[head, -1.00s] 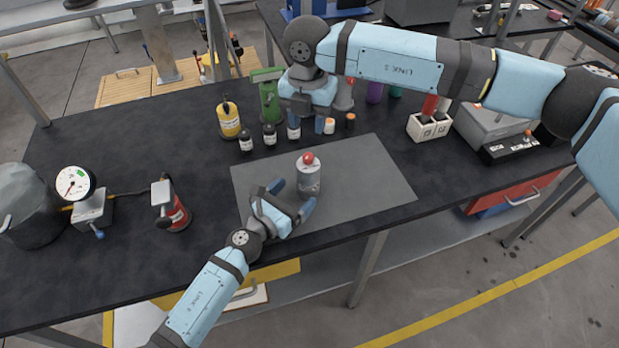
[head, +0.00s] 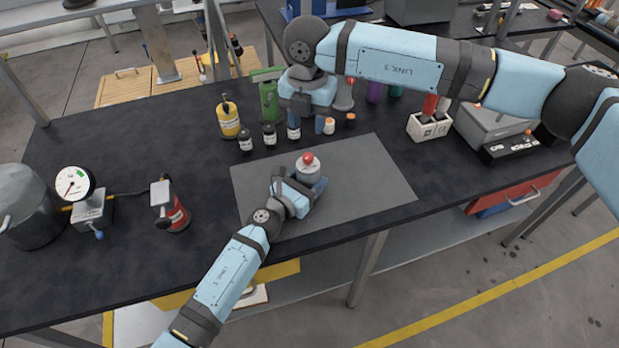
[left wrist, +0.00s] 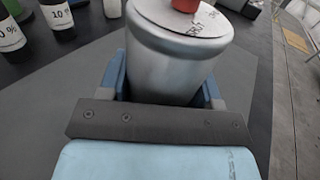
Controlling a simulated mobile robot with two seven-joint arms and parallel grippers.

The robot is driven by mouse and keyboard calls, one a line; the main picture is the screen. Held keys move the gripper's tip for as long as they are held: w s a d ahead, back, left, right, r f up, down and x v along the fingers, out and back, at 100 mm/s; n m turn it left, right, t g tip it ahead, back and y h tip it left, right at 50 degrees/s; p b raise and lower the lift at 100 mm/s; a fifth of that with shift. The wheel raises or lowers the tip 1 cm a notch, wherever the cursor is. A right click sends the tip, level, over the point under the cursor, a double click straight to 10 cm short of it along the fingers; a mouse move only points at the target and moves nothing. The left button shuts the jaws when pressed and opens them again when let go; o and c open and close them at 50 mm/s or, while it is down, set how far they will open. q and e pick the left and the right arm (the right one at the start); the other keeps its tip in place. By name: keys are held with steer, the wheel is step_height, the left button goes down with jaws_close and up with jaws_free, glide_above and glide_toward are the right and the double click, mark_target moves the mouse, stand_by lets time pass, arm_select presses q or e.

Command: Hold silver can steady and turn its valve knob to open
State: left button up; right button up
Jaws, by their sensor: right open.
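The silver can (head: 311,172) stands upright on the grey mat (head: 375,185), with a red valve knob (head: 308,158) on top. The can (left wrist: 170,65) fills the middle of the left wrist view, and the knob's lower part (left wrist: 186,4) shows at its top edge. My left gripper (head: 304,188) is low at the can, with one finger on each side of it. Whether the fingers press on the can I cannot tell. My right gripper (head: 307,118) is open and empty, pointing down above the table behind the can, apart from the knob.
Small labelled bottles (head: 269,135) and a yellow canister (head: 228,118) stand behind the mat. A red canister (head: 178,213) and a pressure gauge (head: 73,184) are at the left. The mat's right part is clear.

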mark_target(308, 156)
arm_select(q)
steer(key=c, duration=0.3)
arm_select(e)
steer(key=shift+o, duration=0.9)
step_height(308, 156, down, 10)
steer(key=n, duration=1.2)
steer(key=shift+r, duration=0.1)
steer(key=c, duration=0.9)
